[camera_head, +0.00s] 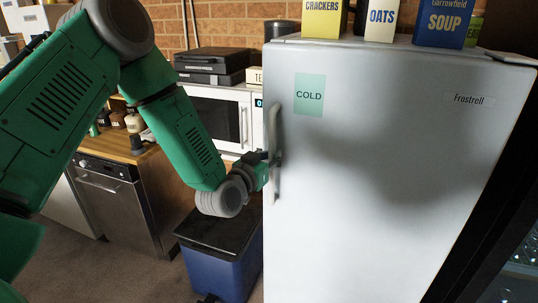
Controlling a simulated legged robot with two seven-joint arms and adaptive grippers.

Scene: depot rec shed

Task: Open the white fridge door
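The white fridge (390,190) stands at the right of the view, with a green "COLD" label (309,95) at its upper left and the name "Frostrell" at its upper right. Its door looks shut. A vertical white handle (274,135) runs along the door's left edge. My green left arm comes in from the left, and my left gripper (275,159) is at the lower part of the handle. Its fingers are small and partly hidden there, so I cannot tell whether they are closed around it. My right gripper does not show.
Boxes marked crackers (323,18), oats (382,20) and soup (444,24) stand on the fridge top. A blue bin (222,268) with a dark lid stands left of the fridge. Behind are a white microwave (213,118), a dishwasher (110,205) and a brick wall.

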